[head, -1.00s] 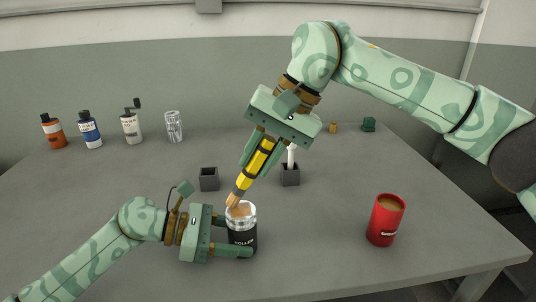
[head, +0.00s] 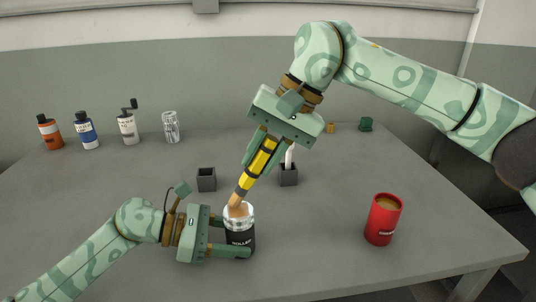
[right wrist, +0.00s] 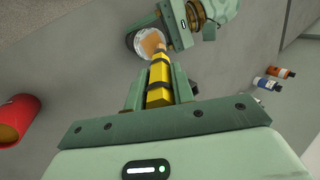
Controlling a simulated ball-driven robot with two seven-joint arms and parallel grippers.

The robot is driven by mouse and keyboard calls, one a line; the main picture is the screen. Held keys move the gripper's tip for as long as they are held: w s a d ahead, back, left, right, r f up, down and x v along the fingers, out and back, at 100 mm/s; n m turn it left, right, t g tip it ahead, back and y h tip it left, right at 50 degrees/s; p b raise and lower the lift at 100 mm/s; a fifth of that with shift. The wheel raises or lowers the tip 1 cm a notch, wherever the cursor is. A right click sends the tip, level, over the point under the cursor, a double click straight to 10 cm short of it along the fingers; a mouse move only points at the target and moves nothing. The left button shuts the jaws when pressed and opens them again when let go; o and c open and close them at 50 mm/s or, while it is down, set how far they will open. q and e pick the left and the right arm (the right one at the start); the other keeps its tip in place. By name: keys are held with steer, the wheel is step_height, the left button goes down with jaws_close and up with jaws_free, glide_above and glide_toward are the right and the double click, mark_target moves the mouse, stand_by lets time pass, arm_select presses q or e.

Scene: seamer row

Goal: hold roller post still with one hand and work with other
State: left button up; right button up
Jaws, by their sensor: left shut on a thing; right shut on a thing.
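The roller post (head: 240,239) is a dark cylinder with pale lettering and a clear, shiny upper part, upright at the front middle of the table. My left gripper (head: 231,240) is shut on its side; the far finger is partly hidden. My right gripper (head: 261,158) is shut on a yellow tool (head: 257,163) with black bands, held tilted above the post. The tool's tan tip (head: 236,203) is at the post's open top. In the right wrist view the tool (right wrist: 160,85) points at the post's rim (right wrist: 133,42); whether it touches the contents is unclear.
A red cup (head: 383,222) with brown contents stands at right. Two dark square holders (head: 206,180) (head: 289,176) stand behind the post, the right one with a white item. Several bottles (head: 89,132) and a clear jar (head: 171,127) line the back left.

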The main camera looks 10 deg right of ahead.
steer(key=shift+a, duration=0.7)
steer(key=shift+w+d, duration=0.1)
steer(key=shift+d, duration=1.45)
steer(key=shift+a, duration=1.55)
steer(key=shift+s+d+f, duration=0.1)
steer(key=shift+s+d, duration=0.45)
steer(key=shift+d, duration=0.3)
steer(key=shift+r, duration=3.55)
